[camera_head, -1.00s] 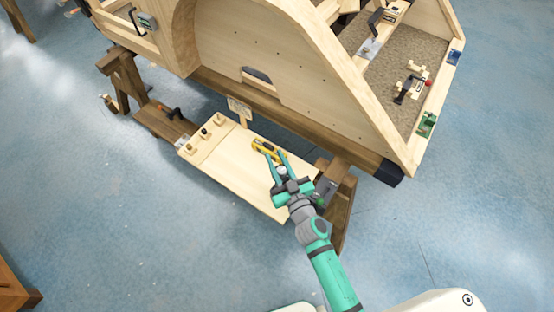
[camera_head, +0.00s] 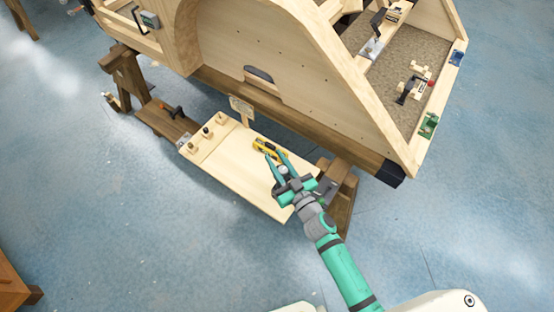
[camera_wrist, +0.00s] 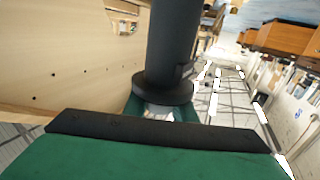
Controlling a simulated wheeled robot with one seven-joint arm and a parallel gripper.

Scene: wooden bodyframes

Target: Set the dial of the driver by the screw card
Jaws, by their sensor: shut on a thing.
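The yellow and black driver (camera_head: 266,146) lies on the pale wooden board, near its far right edge. My gripper (camera_head: 274,157) has its teal fingers at the driver and is shut on it. The dial and its setting are too small to read. The screw card (camera_head: 241,106) is a small pale sign on a post at the board's far edge; its marks are not legible. In the wrist view a thick dark cylinder with a wide collar fills the middle, above green and black parts; I cannot tell what it is, and no fingertips show clearly.
The pale board (camera_head: 235,180) carries several small knobs (camera_head: 207,131) on its left strip. A wooden bodyframe (camera_head: 290,90) stands close behind it. A dark trestle (camera_head: 343,190) is beside my arm at the right. Open blue floor (camera_head: 140,230) lies to the front left.

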